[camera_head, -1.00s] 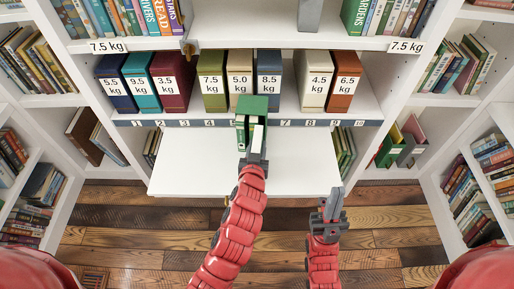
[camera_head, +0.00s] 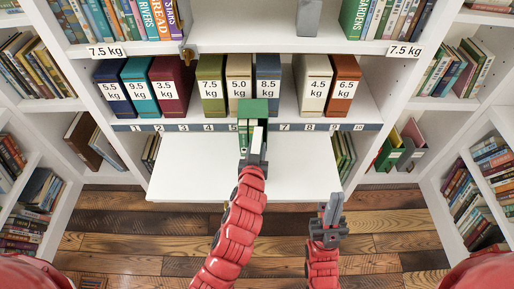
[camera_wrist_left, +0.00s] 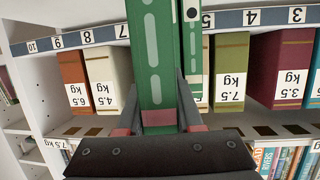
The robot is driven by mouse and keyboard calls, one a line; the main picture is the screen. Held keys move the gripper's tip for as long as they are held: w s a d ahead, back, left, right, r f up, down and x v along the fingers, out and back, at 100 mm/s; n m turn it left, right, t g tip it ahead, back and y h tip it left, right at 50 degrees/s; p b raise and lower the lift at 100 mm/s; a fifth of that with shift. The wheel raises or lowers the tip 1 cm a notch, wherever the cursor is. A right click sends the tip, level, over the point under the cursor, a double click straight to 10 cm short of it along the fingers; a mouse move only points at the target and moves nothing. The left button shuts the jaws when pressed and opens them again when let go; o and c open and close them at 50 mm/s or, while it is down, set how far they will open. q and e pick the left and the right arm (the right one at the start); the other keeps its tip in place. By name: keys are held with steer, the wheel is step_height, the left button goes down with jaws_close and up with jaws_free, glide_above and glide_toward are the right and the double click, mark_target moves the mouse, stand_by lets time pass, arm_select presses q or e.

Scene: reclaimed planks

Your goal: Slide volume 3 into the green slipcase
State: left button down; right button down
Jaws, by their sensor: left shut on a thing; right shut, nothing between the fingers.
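The green slipcase (camera_head: 252,107) stands on the pull-out white board in front of the shelf, with a green striped spine (camera_head: 243,132) at its left. My left gripper (camera_head: 254,158) is shut on a slim green book with pale pages (camera_head: 257,141), whose far end meets the slipcase opening. I cannot tell how deep it sits. No volume number is legible. My right gripper (camera_head: 331,212) is shut and empty, in front of the board's right corner.
Weight-labelled boxes, such as the 8.5 kg blue one (camera_head: 268,82), stand on the shelf behind a numbered strip (camera_head: 165,127). The white board (camera_head: 195,170) is bare on both sides of the slipcase. Green books (camera_head: 343,155) stand under its right side.

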arm_select(q)
steer(key=shift+s, duration=0.15)
stand_by(0.5)
steer(key=shift+d+f+y+b, duration=0.15)
steer(key=shift+y+b, duration=0.25)
steer(key=shift+b, duration=1.05)
steer(key=shift+d+n+y+b, duration=0.15)
steer(key=shift+n+y+b, duration=0.35)
steer(key=shift+b, duration=0.65)
steer(key=shift+b, duration=0.5)
steer(key=shift+w, duration=0.45)
steer(key=shift+c, duration=2.4)
jaws_free()
steer(key=shift+s, duration=0.1)
